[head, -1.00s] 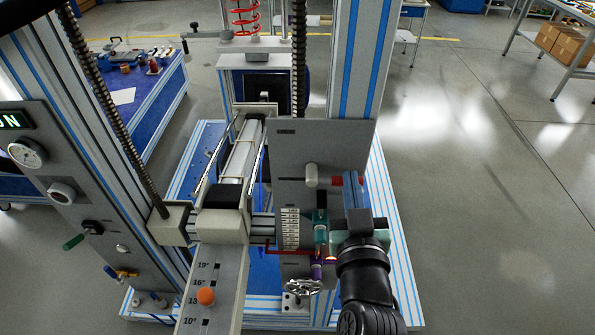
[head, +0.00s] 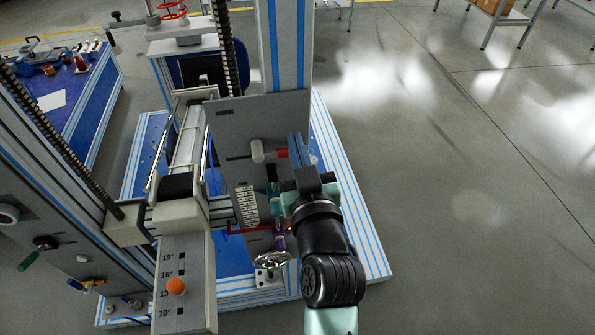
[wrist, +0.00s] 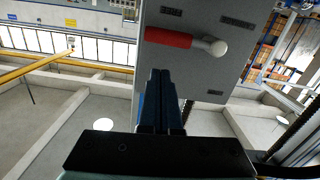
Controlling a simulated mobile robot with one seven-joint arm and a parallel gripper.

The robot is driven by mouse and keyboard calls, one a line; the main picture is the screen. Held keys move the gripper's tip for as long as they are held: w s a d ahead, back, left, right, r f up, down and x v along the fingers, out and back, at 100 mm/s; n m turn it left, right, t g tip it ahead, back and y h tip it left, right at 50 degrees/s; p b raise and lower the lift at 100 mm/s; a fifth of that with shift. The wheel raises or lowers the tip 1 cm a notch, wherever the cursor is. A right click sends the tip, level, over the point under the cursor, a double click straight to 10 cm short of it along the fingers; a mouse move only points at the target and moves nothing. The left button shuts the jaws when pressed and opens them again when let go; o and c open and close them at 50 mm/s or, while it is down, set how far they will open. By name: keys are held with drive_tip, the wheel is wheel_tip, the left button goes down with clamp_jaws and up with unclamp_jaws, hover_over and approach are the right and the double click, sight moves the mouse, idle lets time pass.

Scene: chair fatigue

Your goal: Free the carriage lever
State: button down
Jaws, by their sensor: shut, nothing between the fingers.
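The carriage lever (head: 257,151), a pale rounded knob, stands out from a grey upright plate (head: 232,122). A red sleeve (head: 282,153) is beside it on the right. In the wrist view the pale knob (wrist: 215,48) and red sleeve (wrist: 168,38) lie in line across the plate. My gripper (head: 296,142) is shut and empty, just right of the red sleeve. In the wrist view its dark blue fingers (wrist: 160,74) point at the plate, just below the red sleeve in the picture. I cannot tell whether they touch it.
Below the lever are a white scale (head: 246,207), a turquoise part, a purple part and a silver knob (head: 271,260). A blue-striped column rises behind. The floor at right is clear.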

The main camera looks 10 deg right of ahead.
drive_tip(key=s+r+b, duration=0.2)
drive_tip(key=s+b, duration=0.1)
drive_tip(key=s, duration=0.7)
drive_tip(key=shift+s, duration=0.25)
